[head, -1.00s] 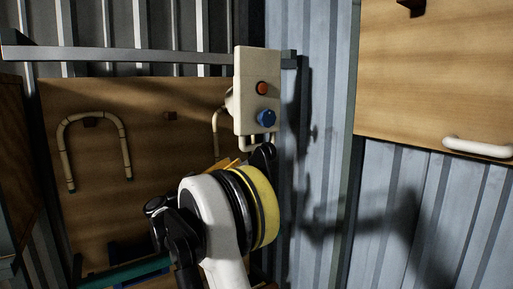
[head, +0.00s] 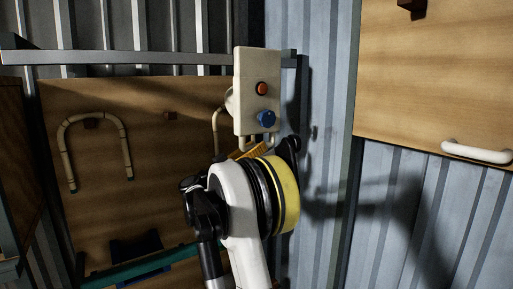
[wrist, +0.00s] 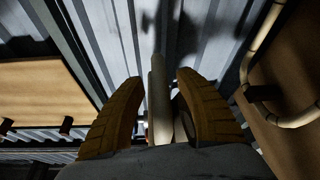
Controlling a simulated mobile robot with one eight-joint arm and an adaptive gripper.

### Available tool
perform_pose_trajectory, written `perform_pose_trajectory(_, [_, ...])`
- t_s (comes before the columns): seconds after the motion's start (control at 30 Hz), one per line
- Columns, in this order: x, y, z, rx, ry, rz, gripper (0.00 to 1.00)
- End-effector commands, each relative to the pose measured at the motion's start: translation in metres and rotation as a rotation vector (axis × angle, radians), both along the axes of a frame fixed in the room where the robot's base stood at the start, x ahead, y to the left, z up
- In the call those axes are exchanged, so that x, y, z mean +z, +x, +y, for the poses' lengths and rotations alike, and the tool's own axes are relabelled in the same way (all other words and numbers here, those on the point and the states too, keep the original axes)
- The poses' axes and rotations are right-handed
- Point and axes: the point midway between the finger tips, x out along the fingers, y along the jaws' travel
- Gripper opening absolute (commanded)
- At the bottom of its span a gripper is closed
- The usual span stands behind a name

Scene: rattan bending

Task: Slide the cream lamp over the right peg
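No plain lamp shape shows. My gripper (head: 252,149) is just below the box, mostly hidden by my wrist. In the wrist view my gripper (wrist: 157,88) has its two yellow-brown fingers apart, with an upright cream piece (wrist: 158,105) between them and gaps beside it. A small brown peg (head: 169,113) shows bare on the left wooden board.
A bent rattan loop (head: 126,135) hangs on another peg (head: 90,123) at left. A second rattan piece (head: 216,135) shows left of the box. A metal bar (head: 140,56) crosses above. At right, a wooden board (head: 440,75) carries a white handle (head: 478,152).

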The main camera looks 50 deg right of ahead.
Motion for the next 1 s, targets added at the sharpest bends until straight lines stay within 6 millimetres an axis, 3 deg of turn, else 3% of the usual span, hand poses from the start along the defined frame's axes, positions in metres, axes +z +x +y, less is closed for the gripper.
perform_pose_trajectory(0.03, [0.0, 0.0, 0.0, 0.0, 0.0, 0.0, 0.31])
perform_pose_trajectory(0.13, [0.0, 0.0, 0.0, 0.0, 0.0, 0.0, 0.0])
perform_pose_trajectory(0.43, [0.0, -0.001, -0.001, -0.001, 0.0, 0.001, 0.0])
perform_pose_trajectory(0.73, [-0.001, -0.012, -0.042, -0.002, -0.001, 0.001, 0.0])
perform_pose_trajectory(1.0, [0.001, -0.013, -0.046, 0.0, -0.001, 0.001, 0.0])
